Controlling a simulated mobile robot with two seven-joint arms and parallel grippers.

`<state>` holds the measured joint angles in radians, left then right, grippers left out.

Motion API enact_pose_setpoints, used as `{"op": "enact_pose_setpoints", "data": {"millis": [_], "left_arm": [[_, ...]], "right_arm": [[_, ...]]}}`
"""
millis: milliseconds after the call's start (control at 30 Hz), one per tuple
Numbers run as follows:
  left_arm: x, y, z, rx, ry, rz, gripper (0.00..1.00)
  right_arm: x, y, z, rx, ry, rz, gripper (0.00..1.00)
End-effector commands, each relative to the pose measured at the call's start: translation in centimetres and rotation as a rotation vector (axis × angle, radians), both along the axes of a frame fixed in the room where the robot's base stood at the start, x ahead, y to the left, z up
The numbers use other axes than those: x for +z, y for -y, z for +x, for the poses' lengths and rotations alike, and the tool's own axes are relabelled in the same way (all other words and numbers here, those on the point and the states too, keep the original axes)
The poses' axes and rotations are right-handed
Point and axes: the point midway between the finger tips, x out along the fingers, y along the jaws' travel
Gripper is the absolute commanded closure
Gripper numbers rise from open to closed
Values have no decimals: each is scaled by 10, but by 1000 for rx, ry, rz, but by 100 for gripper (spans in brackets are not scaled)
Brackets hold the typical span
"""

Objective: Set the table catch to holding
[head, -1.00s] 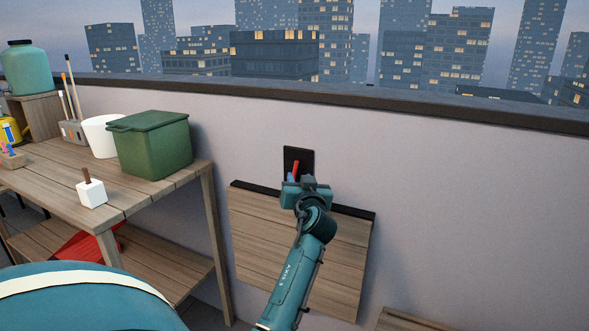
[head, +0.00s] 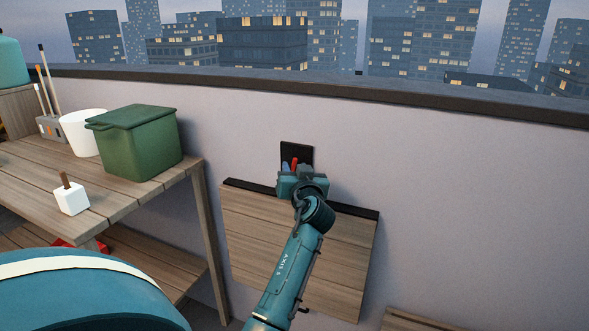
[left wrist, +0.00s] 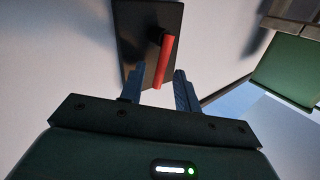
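The table catch is a black plate (head: 297,152) on the wall with a red lever (head: 294,162), just above the folded-down wooden table panel (head: 290,250). My left gripper (head: 290,169) is at the catch, its blue fingers spread and its body hiding the lower plate. In the left wrist view the red lever (left wrist: 166,62) slants across the black plate (left wrist: 135,35). Its free end lies between the open fingertips of my left gripper (left wrist: 157,84), with gaps at both sides, so the lever is not gripped. My right gripper is not in view.
A wooden workbench (head: 130,205) stands at the left with a green bin (head: 140,145), a white bucket (head: 80,133) and a white block with a brown handle (head: 71,197). A wooden surface (head: 410,320) shows at the lower right. The wall right of the panel is clear.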

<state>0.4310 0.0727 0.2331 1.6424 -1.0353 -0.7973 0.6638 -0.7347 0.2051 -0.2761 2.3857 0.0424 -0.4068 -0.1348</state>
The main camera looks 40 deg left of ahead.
Motion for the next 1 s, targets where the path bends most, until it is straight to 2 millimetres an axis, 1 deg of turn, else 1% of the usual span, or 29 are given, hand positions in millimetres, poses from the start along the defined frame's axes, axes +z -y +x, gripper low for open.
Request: {"op": "enact_pose_setpoints", "data": {"millis": [200, 600, 833, 1000], "left_arm": [[0, 0, 0, 0, 0, 0, 68], [0, 0, 0, 0, 0, 0, 100], [2, -1, 0, 0, 5, -14, 100], [8, -6, -2, 1, 50, -153, 100]], "right_arm": [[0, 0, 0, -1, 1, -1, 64], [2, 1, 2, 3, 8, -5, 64], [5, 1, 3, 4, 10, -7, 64], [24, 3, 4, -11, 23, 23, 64]]}}
